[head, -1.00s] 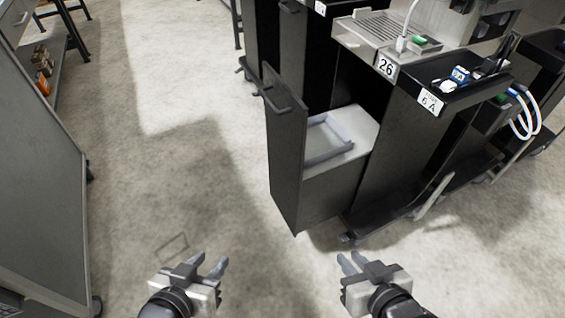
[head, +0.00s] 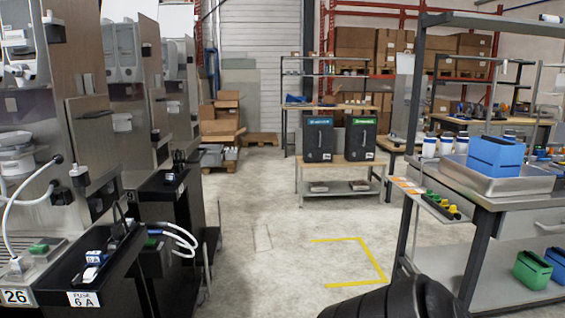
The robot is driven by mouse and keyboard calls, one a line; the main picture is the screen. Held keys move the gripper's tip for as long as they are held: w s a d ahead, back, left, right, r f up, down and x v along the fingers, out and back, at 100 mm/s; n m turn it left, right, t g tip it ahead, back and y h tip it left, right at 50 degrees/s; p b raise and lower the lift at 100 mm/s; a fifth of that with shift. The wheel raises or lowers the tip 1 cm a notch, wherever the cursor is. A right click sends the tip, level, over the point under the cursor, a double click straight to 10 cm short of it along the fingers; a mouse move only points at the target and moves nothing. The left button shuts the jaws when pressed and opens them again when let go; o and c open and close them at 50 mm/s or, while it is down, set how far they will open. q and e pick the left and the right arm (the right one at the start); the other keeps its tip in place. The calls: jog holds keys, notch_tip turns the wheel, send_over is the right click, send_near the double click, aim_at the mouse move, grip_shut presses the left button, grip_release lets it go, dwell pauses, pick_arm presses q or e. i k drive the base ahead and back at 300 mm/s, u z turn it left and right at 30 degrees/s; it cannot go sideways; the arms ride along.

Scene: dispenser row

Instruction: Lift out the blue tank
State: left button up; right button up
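Two black tanks stand side by side on a low cart ahead. The left one is a black tank with a blue label (head: 318,139), and the right one is a black tank with a green label (head: 361,139). A solid blue container (head: 495,157) sits in a grey metal tray (head: 512,186) on the right bench. The frames do not show for certain which of these the blue tank is. Neither of my grippers is in view. A dark part of my arm shows at the bottom right.
The wooden-topped cart (head: 341,168) stands ahead, beyond a yellow floor marking (head: 375,262). The right bench (head: 485,200) bounds the clear aisle.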

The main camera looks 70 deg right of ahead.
aim_at(492, 157)
jog(key=z, duration=2.95)
jog(key=i, duration=2.05)
jog(key=z, duration=0.05)
